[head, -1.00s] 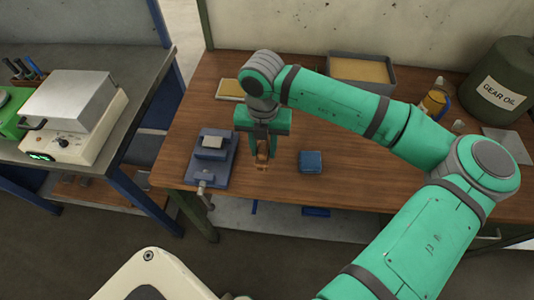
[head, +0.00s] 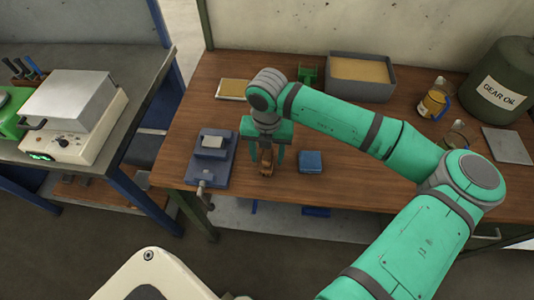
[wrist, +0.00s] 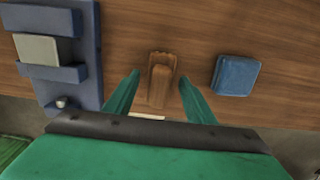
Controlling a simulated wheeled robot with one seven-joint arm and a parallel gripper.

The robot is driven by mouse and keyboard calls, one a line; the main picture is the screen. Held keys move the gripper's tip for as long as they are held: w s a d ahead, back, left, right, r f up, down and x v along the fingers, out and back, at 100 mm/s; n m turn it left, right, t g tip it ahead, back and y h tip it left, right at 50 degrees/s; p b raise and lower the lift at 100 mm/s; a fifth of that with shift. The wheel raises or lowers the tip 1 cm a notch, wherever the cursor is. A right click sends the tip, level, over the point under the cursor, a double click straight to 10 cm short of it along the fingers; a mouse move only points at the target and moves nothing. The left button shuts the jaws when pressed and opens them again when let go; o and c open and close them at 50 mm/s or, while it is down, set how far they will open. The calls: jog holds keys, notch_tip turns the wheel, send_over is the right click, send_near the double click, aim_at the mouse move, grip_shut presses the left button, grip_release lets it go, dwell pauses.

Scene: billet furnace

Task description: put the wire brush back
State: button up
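The wire brush, seen as a brown wooden block (wrist: 161,80), is on the brown workbench near its front edge. It also shows in the head view (head: 266,166); its bristles cannot be made out. My gripper (wrist: 158,76) is open, with one green finger on each side of the brush and a visible gap on both sides. In the head view my gripper (head: 266,158) points down at the brush, right of the blue vise-like fixture (head: 211,157).
A blue block (head: 311,161) lies close to the right of my gripper. Behind stand a flat tan tray (head: 233,89), a small green holder (head: 308,75) and a grey bin (head: 361,92). Glass jugs (head: 434,101) and a gear oil drum (head: 499,84) are at the right.

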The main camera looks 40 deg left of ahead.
aim_at(267, 153)
notch_tip(267, 153, up, 12)
jog(key=shift+r, duration=0.2)
dwell(0.6)
